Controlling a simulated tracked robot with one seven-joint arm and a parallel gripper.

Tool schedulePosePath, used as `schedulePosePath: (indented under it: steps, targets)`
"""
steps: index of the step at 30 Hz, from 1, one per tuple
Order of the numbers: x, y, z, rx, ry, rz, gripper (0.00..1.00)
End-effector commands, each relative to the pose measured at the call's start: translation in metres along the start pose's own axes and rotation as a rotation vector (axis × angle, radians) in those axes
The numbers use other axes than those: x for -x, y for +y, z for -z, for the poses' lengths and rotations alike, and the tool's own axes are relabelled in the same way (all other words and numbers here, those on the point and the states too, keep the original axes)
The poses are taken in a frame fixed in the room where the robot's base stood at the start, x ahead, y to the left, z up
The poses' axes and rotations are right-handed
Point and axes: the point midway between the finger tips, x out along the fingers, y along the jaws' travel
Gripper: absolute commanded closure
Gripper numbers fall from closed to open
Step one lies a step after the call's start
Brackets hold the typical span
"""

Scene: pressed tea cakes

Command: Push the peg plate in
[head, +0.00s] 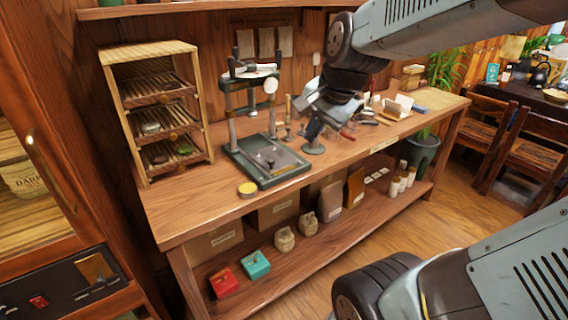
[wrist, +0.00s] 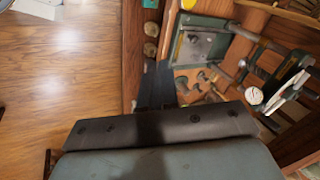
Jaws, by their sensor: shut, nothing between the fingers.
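The tea press (head: 250,110) stands on the wooden bench, with two posts, a white-faced dial and a green-grey base. A grey plate (head: 270,161) with a small knob or peg lies on the front of the base, and I take it as the peg plate. In the wrist view the plate (wrist: 202,46) shows beyond my fingers. How far in it sits I cannot tell. My gripper (head: 313,138) is shut and empty, pointing down to the right of the press base, apart from the plate. In the wrist view the dark fingers (wrist: 156,84) lie together.
A yellow-topped tin (head: 247,189) sits at the bench's front edge, left of the base. A wooden rack (head: 155,110) with tea cakes stands at the left. Small tools (head: 290,125) stand between press and gripper. Bags and boxes fill the lower shelf.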

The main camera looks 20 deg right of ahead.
Motion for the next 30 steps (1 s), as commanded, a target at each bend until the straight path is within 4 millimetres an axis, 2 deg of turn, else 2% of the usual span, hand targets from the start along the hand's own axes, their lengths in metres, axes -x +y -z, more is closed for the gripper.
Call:
schedulePosePath:
  steps: [1,9,18,24,30]
  targets:
    - [-0.012,-0.004,0.006,-0.118,-0.016,-0.005,1.00]
    - [-0.070,-0.021,0.037,-0.813,-0.048,-0.029,1.00]
    - [-0.137,-0.026,0.069,-1.540,-0.010,-0.074,1.00]
    - [-0.163,-0.023,0.082,-1.837,0.029,-0.081,1.00]
    - [-0.174,-0.022,0.085,-1.930,0.043,-0.080,1.00]
